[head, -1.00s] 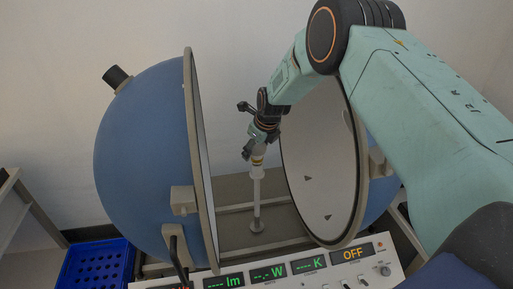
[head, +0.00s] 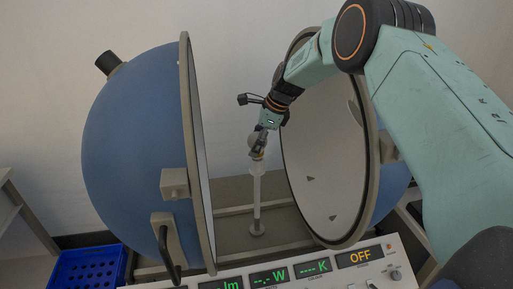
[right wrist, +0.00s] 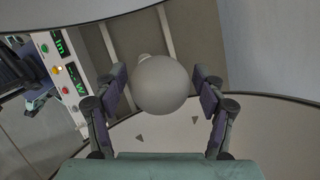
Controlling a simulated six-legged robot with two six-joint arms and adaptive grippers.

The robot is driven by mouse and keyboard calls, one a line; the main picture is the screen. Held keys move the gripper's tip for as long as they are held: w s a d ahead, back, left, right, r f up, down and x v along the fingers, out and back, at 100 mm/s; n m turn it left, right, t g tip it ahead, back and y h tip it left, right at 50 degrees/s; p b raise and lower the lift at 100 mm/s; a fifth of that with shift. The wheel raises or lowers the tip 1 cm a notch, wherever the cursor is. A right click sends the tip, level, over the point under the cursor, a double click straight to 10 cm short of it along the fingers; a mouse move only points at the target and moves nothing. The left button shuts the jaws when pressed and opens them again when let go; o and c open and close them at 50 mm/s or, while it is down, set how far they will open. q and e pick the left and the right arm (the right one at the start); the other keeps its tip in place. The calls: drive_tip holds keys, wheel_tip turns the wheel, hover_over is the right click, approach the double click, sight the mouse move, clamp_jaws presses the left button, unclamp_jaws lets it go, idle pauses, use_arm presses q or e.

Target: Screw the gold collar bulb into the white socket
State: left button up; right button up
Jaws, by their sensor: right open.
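The bulb, a pale round globe (head: 253,138), stands on top of the white socket (head: 257,169) on a slim upright post; a small gold band (head: 259,157) shows between them. How far the bulb is seated I cannot tell. My right gripper (head: 258,147) comes down over the bulb from the upper right and partly hides it. In the right wrist view the globe (right wrist: 163,85) sits between the spread fingers of my right gripper (right wrist: 161,88), with gaps visible at both sides. The gripper is open. My left gripper is out of view.
The opened sphere has a blue half (head: 135,150) at left and a pale-lined half (head: 325,150) at right, close beside my right arm. A control panel (head: 225,285) reading OFF lies in front. A blue crate (head: 88,272) is at lower left.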

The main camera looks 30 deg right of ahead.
drive_tip(key=n, duration=0.2)
drive_tip(key=n+g+y+b, duration=0.1)
drive_tip(key=n, duration=0.2)
drive_tip(key=shift+g, duration=0.3)
drive_tip(key=shift+n+g+y+b, duration=0.3)
drive_tip(key=shift+n+g+b, duration=0.1)
drive_tip(key=shift+n, duration=0.8)
drive_tip(key=shift+p, duration=0.4)
